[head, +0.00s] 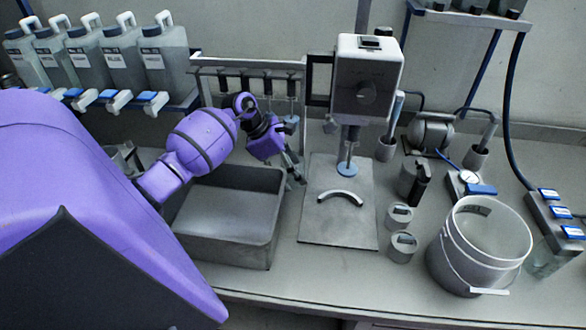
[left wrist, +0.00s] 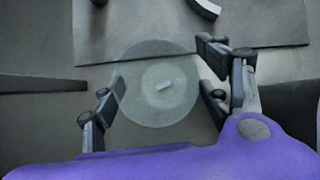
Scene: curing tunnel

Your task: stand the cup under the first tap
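A clear round cup (left wrist: 157,85) shows from above in the left wrist view, between the fingers of my left gripper (left wrist: 162,82). A finger lies at its rim on each side; whether they press on it I cannot tell. In the head view my left gripper (head: 295,170) points down by the far right corner of the grey tray, and the cup is not clearly seen there. Blue-handled taps (head: 152,100) stand in a row under the jugs at the back left; my arm partly covers that end. My right gripper is not in view.
The grey tray (head: 270,220) stands left of the mixer's base plate (head: 335,230). The mixer (head: 366,80) rises right of my gripper. A rack (head: 248,63) with hanging stirrers stands behind. A white bucket (head: 480,245) and two weights (head: 402,247) stand to the right.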

